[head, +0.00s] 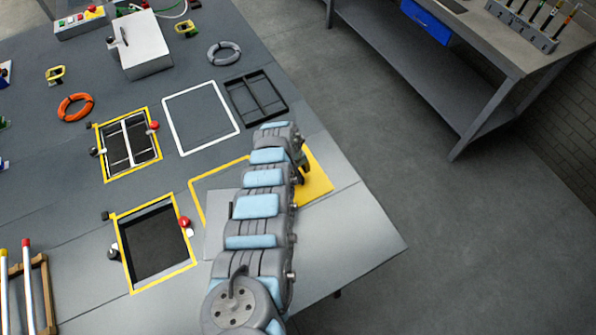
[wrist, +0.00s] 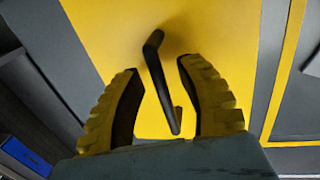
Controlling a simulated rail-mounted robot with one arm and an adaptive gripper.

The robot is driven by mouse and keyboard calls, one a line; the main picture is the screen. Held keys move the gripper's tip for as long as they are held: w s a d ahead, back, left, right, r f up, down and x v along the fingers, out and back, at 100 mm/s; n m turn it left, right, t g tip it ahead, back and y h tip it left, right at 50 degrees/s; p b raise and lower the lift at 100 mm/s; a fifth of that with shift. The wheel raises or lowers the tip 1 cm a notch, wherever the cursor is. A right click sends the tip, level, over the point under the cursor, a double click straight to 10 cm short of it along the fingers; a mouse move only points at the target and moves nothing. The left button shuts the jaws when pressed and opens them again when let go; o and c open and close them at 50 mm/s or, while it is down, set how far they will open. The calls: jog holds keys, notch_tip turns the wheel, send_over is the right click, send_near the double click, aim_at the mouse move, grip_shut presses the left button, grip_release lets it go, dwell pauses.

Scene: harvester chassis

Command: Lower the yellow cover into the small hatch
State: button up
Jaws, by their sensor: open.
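The yellow cover (head: 318,178) lies flat at the right edge of the deck, partly hidden by my arm in the head view. In the wrist view the yellow cover (wrist: 225,35) fills the middle, with a black bar handle (wrist: 155,65) standing up from it. My gripper (wrist: 159,70) is open, with one finger on each side of the handle and gaps between. Two yellow-rimmed openings show left of my arm: a barred one (head: 112,148) and a larger, dark open one (head: 150,240). I cannot tell which is the small hatch.
Red and black knobs (head: 184,222) stand beside both openings. A white-outlined square (head: 200,118) and a black frame (head: 256,96) lie beyond my arm. An orange ring (head: 76,107) and a white box (head: 143,48) sit farther back. The floor to the right is clear.

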aim_at(298, 171)
grip_shut()
jog(key=shift+r, duration=0.2)
jog(key=shift+r+p, duration=2.85)
jog(key=shift+p, duration=0.35)
jog(key=shift+a+f, duration=0.1)
jog(key=shift+a, duration=0.05)
